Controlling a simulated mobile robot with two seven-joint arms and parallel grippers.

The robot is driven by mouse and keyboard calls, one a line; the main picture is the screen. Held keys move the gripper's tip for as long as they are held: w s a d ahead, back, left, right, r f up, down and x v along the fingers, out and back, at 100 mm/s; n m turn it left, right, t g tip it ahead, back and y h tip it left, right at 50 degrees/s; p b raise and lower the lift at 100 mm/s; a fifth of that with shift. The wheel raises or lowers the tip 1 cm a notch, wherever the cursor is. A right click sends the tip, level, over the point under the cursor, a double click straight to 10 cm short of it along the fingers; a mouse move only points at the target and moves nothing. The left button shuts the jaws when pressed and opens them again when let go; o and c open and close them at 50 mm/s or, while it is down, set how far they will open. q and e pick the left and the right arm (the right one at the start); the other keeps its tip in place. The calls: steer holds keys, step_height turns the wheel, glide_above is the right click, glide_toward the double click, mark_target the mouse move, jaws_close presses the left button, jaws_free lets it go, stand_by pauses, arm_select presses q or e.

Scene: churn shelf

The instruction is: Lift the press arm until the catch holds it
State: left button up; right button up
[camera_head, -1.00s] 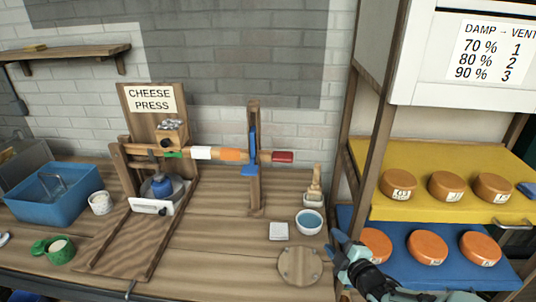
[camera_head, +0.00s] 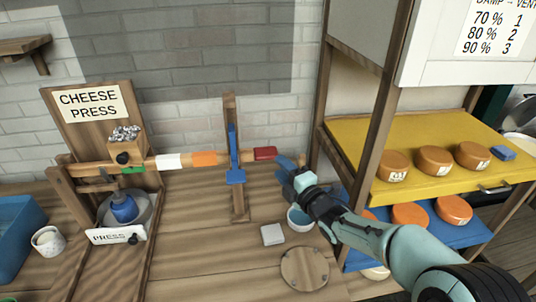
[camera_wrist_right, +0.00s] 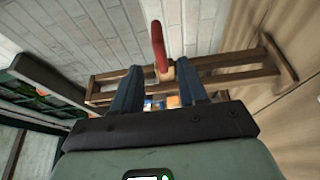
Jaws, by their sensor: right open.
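The press arm (camera_head: 182,160) is a long wooden bar with green, white and orange bands and a red handle (camera_head: 265,153) at its right end. It lies roughly level across the bench. A blue catch (camera_head: 234,150) sits on the upright post (camera_head: 240,205) where the arm passes. My right gripper (camera_head: 287,165) is open and empty, just right of the red handle and apart from it. In the right wrist view, the handle (camera_wrist_right: 158,45) shows between and beyond the two open fingers (camera_wrist_right: 160,78). My left gripper is not in view.
The cheese press frame with its sign (camera_head: 88,102) stands at left, with a blue pot (camera_head: 123,208) under the arm. A bowl (camera_head: 300,218), white square (camera_head: 272,235) and round board (camera_head: 305,267) lie below my gripper. Cheese shelves (camera_head: 350,135) stand at right.

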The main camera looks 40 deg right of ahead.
mark_target(271, 158)
steer(key=w, duration=0.5)
steer(key=w+p, duration=0.1)
steer(key=w, duration=0.1)
steer(key=shift+w+d, duration=0.2)
steer(key=shift+d, duration=0.15)
jaws_close()
